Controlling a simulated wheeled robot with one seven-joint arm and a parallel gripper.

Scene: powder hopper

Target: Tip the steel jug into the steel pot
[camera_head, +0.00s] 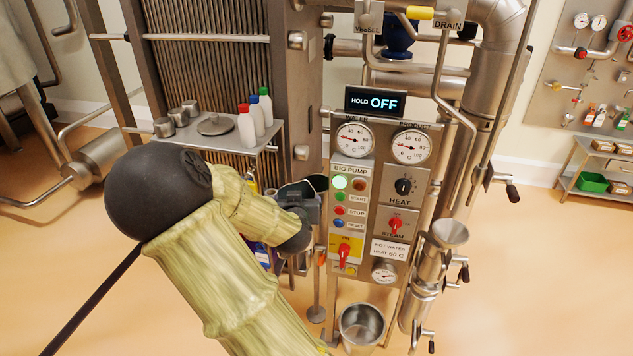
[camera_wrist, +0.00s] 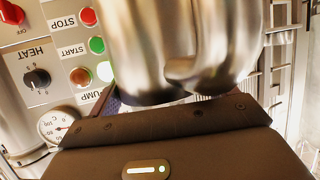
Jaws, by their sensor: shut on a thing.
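My gripper (camera_head: 300,200) is beside the left edge of the control panel in the head view, largely hidden by my own arm. In the wrist view it is shut on the steel jug (camera_wrist: 145,45), a shiny rounded vessel with a handle-like curved part. The jug's mouth and contents are out of that view. In the head view the jug is mostly hidden behind my gripper, so its tilt cannot be told. An open steel pot (camera_head: 350,340) stands low at the bottom, below the panel and to the lower right of my gripper.
The control panel (camera_head: 381,215) with gauges and switches is close to the right of my gripper. A steel funnel (camera_head: 450,234) on a pipe stands right of the pot. A shelf (camera_head: 222,139) with bottles and small steel pots is behind my arm. Open floor lies right.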

